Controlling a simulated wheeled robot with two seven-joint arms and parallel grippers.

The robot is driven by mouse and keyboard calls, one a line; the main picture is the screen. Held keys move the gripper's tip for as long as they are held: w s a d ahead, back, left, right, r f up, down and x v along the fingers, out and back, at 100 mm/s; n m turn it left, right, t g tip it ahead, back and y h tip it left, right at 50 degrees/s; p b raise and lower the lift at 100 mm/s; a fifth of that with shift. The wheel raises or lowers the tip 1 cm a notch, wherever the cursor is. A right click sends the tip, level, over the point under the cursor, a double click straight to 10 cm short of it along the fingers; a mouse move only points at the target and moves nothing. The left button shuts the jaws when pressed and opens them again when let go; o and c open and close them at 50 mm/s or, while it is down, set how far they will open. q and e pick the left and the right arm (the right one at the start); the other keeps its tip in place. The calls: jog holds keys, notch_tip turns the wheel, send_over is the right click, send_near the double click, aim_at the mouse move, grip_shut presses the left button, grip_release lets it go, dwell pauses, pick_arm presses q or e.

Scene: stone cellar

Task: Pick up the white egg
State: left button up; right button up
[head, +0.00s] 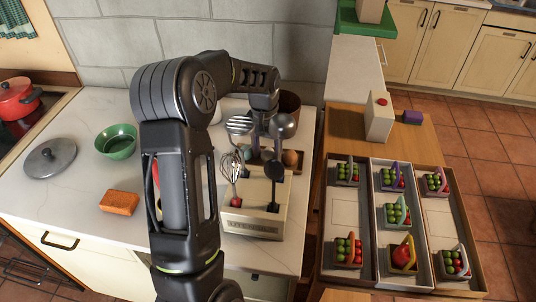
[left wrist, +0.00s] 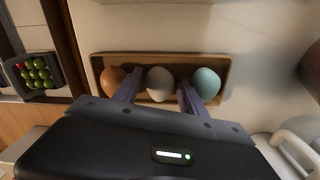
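The white egg (left wrist: 160,82) sits in the middle of a brown wooden tray (left wrist: 160,57), between a brown egg (left wrist: 112,79) and a blue-green egg (left wrist: 206,82). My left gripper (left wrist: 159,94) is open, with its two purple fingers apart on either side of the white egg; I cannot tell whether they touch it. In the head view the brown egg (head: 290,158) shows beside my left gripper (head: 266,152), and the white egg is hidden behind it. My right gripper is not in view.
A utensil holder (head: 255,218) with a whisk and other utensils stands close in front of the gripper. A green bowl (head: 116,143), a pot lid (head: 50,158) and an orange sponge (head: 119,202) lie left. Crates with small baskets (head: 396,215) stand right.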

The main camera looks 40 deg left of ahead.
aim_at(267, 151)
pick_arm(q)
jog(key=c, duration=0.6)
jog(key=shift+c, duration=0.2)
jog(key=shift+r, duration=0.5)
notch_tip(267, 151, up, 9)
jog(key=shift+b, duration=0.95)
